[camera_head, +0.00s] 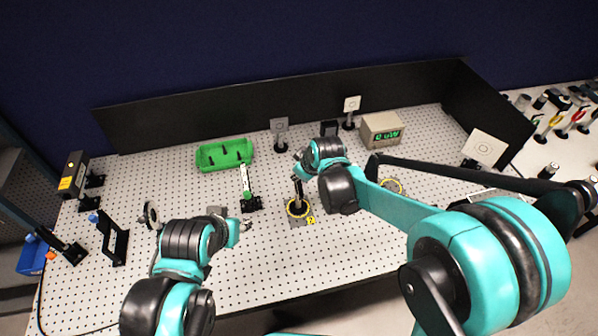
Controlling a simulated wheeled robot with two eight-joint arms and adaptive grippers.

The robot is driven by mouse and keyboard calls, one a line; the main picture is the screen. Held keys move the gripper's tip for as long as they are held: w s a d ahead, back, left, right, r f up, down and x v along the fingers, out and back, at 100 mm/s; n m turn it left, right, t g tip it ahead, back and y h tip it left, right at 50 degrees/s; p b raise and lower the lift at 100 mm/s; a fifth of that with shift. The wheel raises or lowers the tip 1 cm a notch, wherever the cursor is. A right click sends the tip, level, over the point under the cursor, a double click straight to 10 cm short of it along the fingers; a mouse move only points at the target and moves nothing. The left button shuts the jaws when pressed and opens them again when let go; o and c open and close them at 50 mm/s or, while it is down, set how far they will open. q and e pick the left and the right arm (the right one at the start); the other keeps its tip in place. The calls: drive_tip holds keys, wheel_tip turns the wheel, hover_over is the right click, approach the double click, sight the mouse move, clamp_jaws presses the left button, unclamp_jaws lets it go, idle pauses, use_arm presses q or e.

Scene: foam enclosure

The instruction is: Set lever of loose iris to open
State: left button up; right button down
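A dark upright post (298,190) stands on a base ringed in yellow and black near the middle of the perforated table. It may carry the iris, but its top is partly hidden by my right gripper and no lever can be made out. My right gripper (300,165) is at the top of this post; whether it touches or is shut is unclear. My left gripper (246,226) is low over the table, left of the post and apart from it; its fingers are too small to read. A round dark-rimmed optic (152,214) stands at the left.
A green tray (205,158) with dark pieces lies at the back. A box with a green display (382,130), square plates on posts (280,126) and a second yellow ring (393,186) are around. Black panels border the table; its front middle is clear.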

use_arm(q)
drive_tip(key=shift+w+r, duration=0.1)
drive_tip(key=c, duration=0.8)
drive_tip(key=w+r, duration=0.1)
drive_tip(key=w+r+n+g, duration=0.1)
drive_tip(key=w+r, duration=0.1)
drive_tip(key=w+d+r+n+h, duration=0.1)
drive_tip(key=w, duration=0.1)
drive_tip(key=shift+w+r+g, duration=0.25)
drive_tip(key=shift+g, duration=0.15)
clamp_jaws()
drive_tip(key=w+d+n+g+h, duration=0.2)
drive_tip(key=w+n+g+h, duration=0.35)
drive_tip(key=w, duration=1.55)
drive_tip(key=s+d+f+n+y, duration=0.1)
drive_tip(key=s+d+f, duration=0.1)
drive_tip(key=d+f, duration=0.5)
drive_tip(key=shift+s+d+f+g, duration=0.2)
drive_tip(key=shift+s+f+g, duration=0.15)
drive_tip(key=shift+f, duration=1.15)
